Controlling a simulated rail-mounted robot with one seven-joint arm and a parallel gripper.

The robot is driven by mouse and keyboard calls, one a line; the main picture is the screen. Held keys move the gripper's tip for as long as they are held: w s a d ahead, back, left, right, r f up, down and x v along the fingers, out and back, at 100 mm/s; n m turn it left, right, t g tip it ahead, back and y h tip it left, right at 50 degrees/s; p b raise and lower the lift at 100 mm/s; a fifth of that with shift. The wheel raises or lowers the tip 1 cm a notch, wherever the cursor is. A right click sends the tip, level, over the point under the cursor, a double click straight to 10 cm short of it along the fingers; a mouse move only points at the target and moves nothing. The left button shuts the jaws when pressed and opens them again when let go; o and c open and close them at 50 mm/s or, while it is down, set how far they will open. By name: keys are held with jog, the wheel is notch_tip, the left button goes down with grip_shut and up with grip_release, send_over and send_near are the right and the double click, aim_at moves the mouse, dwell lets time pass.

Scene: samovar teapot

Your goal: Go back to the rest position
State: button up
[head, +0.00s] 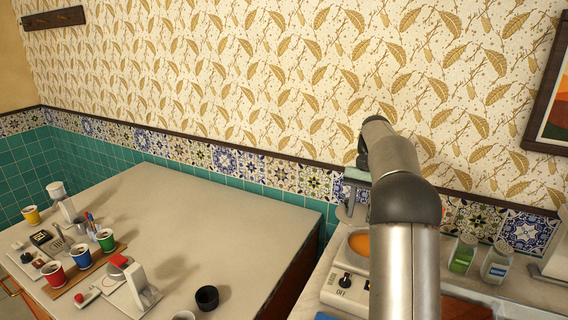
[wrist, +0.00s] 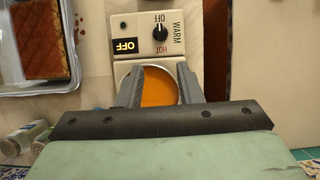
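My gripper (wrist: 163,76) is open in the wrist view, its two dark fingers spread apart with nothing between the tips. It hangs over the round orange plate (wrist: 158,92) of a warmer (wrist: 143,34), whose panel reads OFF. In the head view my gripper (head: 352,200) is partly hidden behind my arm, above the right-hand counter. The orange plate (head: 359,243) and the warmer's panel (head: 345,290) show below it. No samovar or teapot is clearly visible.
Two jars (head: 463,255) (head: 497,262) stand right of my arm. A glass tray (wrist: 38,50) lies beside the warmer in the wrist view. The left counter (head: 190,215) holds several coloured cups and a black cup (head: 207,298); its middle is clear. A patterned wall stands behind.

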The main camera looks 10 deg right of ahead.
jog(key=s+a+r+n+t+h, duration=0.1)
jog(key=s+a+n, duration=0.2)
jog(key=s+a, duration=0.8)
jog(key=s+a+f+n+t+h, duration=0.1)
jog(key=s+a+f, duration=0.3)
jog(key=s, duration=0.5)
jog(key=s+a+f+n+t, duration=0.2)
jog(key=s+a+f+n, duration=0.1)
jog(key=s, duration=0.7)
notch_tip(320, 180, down, 2)
jog(key=shift+s+a+f+n+h, duration=0.1)
jog(key=shift+s+a+n+h, duration=0.15)
jog(key=shift+a+n+h, duration=0.2)
